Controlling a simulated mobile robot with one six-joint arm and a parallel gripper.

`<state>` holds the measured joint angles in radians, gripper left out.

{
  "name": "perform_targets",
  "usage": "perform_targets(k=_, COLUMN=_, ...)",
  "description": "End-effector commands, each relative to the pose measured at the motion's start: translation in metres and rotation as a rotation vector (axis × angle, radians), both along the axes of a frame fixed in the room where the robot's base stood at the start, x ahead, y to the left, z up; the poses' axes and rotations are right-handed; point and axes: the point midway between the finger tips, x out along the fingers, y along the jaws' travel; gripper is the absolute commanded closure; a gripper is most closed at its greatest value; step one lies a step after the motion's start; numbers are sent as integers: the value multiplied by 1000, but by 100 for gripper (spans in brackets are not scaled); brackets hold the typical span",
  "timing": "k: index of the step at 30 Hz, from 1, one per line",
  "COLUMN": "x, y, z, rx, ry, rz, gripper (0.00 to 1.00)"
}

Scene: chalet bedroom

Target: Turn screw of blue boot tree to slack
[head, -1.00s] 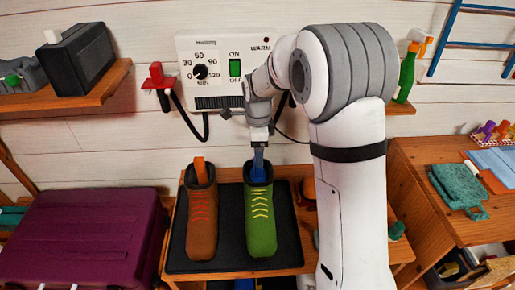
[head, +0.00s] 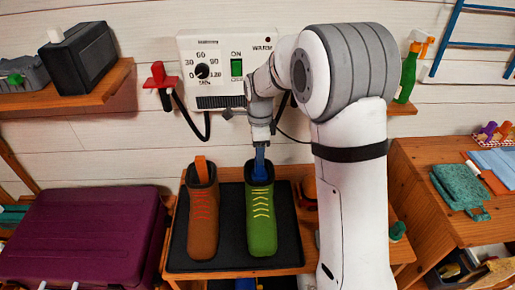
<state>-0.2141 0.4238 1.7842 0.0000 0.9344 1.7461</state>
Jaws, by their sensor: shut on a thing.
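The blue boot tree (head: 260,170) stands in the green boot (head: 261,222), with its upper part showing above the boot's opening. My gripper (head: 261,144) points down right over it and is shut on the top of the blue boot tree. The fingertips are small in the head view, and the screw itself is hidden by them. The green boot stands upright on a black tray (head: 232,259). A brown boot (head: 202,222) with an orange boot tree (head: 201,169) stands to its left.
A white dryer box (head: 221,72) with a dial and green switch hangs on the wall behind my gripper. A purple suitcase (head: 82,240) lies at left. A wooden table (head: 425,165) with a teal cloth (head: 459,188) is at right. A shelf (head: 68,93) holds a dark box.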

Motion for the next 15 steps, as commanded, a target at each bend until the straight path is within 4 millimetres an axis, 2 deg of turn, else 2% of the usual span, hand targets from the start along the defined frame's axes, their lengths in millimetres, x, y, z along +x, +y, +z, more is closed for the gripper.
perform_targets(k=15, x=1, y=0, z=0, rx=0, ry=-2, rz=116, gripper=69)
